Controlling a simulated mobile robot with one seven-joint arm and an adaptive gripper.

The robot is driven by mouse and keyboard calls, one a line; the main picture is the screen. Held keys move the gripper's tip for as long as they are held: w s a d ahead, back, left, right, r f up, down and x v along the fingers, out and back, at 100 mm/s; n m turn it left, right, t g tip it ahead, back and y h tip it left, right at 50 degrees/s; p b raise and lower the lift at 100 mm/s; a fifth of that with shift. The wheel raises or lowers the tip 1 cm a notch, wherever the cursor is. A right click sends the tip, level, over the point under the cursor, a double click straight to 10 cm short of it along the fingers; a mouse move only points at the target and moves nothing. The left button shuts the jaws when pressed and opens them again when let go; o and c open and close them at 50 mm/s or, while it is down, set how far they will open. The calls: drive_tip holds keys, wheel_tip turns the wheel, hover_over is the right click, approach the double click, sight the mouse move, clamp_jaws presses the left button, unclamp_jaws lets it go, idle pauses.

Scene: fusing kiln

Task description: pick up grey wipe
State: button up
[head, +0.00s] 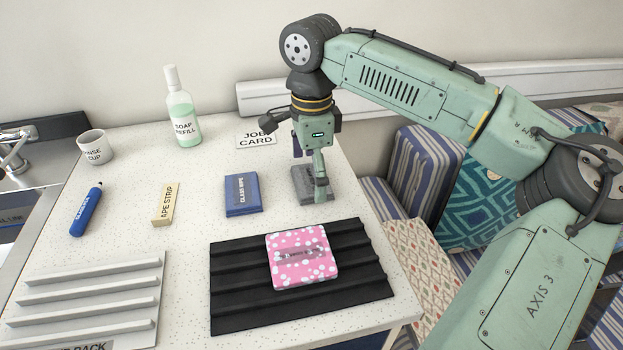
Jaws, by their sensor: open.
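A grey block-like piece (303,187), which looks like the grey wipe, lies flat on the white speckled table (190,270) near its right side. My gripper (318,178) points down right over it, and its fingers hide part of it. The gripper is open. I cannot tell whether a finger touches the grey piece. A blue packet labelled like "glass wipe" (242,194) lies just left of it.
A black ridged mat (228,290) with a pink spotted square (302,260) lies in front. A job card (256,139), a soap refill bottle (183,115), a cup (95,146), a tape strip box (166,205), a blue marker-like tube (86,212) and a white rack (85,300) stand around. Cushions (480,195) are at right.

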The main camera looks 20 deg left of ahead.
sight(311, 178)
drive_tip(key=shift+c, duration=0.2)
drive_tip(key=c, duration=0.7)
drive_tip(key=shift+r, duration=0.15)
drive_tip(key=shift+r+b, duration=0.3)
drive_tip(key=shift+r, duration=0.2)
wheel_tip(311, 178, up, 2)
drive_tip(key=shift+a+r+b, duration=0.1)
drive_tip(key=shift+r+b, duration=0.05)
drive_tip(key=shift+b, duration=0.25)
drive_tip(key=s+d+b, duration=0.1)
drive_tip(key=s+d, duration=0.1)
drive_tip(key=s, duration=0.2)
drive_tip(key=s+d+r+b, duration=0.1)
drive_tip(key=s+d, duration=0.2)
drive_tip(key=s, duration=0.2)
drive_tip(key=s+d+b, duration=0.1)
drive_tip(key=s+d, duration=0.2)
drive_tip(key=s, duration=0.2)
drive_tip(key=shift+r+b, duration=0.25)
drive_tip(key=shift+b, duration=0.05)
